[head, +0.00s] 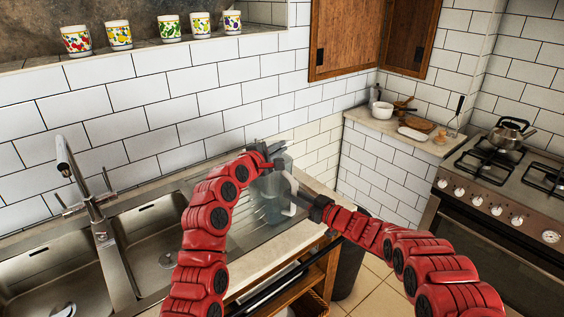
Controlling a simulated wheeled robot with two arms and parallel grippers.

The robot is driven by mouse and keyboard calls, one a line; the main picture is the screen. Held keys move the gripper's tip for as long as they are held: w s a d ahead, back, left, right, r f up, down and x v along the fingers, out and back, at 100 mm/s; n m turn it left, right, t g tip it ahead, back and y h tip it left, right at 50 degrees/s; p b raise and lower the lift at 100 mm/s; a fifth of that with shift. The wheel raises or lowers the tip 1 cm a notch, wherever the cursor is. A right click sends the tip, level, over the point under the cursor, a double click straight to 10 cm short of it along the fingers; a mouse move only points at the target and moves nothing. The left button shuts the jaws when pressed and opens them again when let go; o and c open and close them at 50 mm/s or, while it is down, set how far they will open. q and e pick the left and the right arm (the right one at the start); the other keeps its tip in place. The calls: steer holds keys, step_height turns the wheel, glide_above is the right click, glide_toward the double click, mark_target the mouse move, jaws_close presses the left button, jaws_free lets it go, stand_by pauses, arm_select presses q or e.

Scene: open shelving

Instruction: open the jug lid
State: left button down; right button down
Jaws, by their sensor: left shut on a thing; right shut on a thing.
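The jug (271,198) is a see-through, bluish-grey vessel with a pale handle (291,192) on its right side. It stands upright on the counter to the right of the sink. My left gripper (274,158) is at the top of the jug, shut on the lid, which it mostly hides. My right gripper (306,198) comes from the right and is shut on the handle. The small size of the jug leaves the exact angle of the lid unclear.
A double steel sink with a tap (83,184) lies to the left. Several patterned mugs stand on the ledge above. A corner counter (397,130) holds a white pot and boards. A kettle (508,134) stands on the stove. The tiled wall is behind the jug.

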arm_select(q)
steer(key=shift+n+g, duration=0.3)
steer(key=shift+n, duration=0.2)
steer(key=w+a+r, duration=0.1)
steer(key=r, duration=0.1)
steer(key=w+a+r, duration=0.1)
steer(key=w+r, duration=0.1)
steer(key=w+a+r, duration=0.1)
steer(key=r, duration=0.2)
steer(key=shift+w+a, duration=0.3)
steer(key=shift+w, duration=0.05)
steer(key=shift+w+a+r, duration=0.15)
steer(key=shift+w+r, duration=0.05)
steer(key=shift+w, duration=0.05)
steer(key=shift+w+a+r, duration=0.35)
steer(key=shift+w+a, duration=0.2)
steer(key=shift+w, duration=0.1)
steer(key=shift+w+a+r, duration=0.3)
steer(key=shift+w+a, duration=0.2)
steer(key=shift+w, duration=0.1)
steer(key=c, duration=1.3)
jaws_free()
